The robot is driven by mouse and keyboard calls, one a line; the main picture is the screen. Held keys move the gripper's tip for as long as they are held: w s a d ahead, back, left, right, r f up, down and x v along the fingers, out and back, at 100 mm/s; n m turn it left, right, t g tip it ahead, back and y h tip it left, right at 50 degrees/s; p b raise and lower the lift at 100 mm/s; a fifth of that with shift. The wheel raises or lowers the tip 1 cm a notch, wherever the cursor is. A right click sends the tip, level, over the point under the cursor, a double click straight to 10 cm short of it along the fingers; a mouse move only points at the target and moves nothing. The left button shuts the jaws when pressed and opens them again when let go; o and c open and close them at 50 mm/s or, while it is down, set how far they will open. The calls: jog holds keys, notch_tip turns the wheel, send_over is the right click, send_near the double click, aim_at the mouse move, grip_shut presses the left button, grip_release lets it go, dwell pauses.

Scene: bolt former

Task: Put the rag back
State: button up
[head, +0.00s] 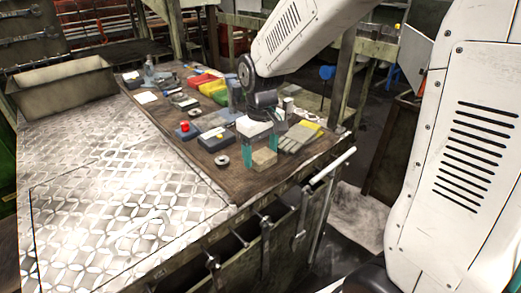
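A small tan folded piece (265,159), which looks like the rag, lies near the front right edge of the brown wooden board. My gripper (261,153) is pointing down over this spot, with its teal fingers well apart. One finger is at the left of the tan piece and the other is behind it to the right. I cannot tell whether the fingers touch it. Grey work gloves (298,137) lie just to the right of my gripper.
A metal bin (65,88) stands at the back left. The patterned metal bench top (110,190) is clear. Handles (330,166) stick out along the front edge.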

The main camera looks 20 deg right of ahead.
aim_at(261, 154)
notch_tip(261, 154, up, 12)
jog(key=s+d+m, duration=0.1)
jog(key=s, duration=1)
jog(key=s+d+f+m+t, duration=0.1)
jog(key=s+d+m, duration=0.1)
jog(key=s, duration=1)
jog(key=shift+d+f+m, duration=0.15)
jog(key=shift+f+m, duration=0.1)
jog(key=shift+m, duration=0.05)
jog(key=shift+w, duration=0.1)
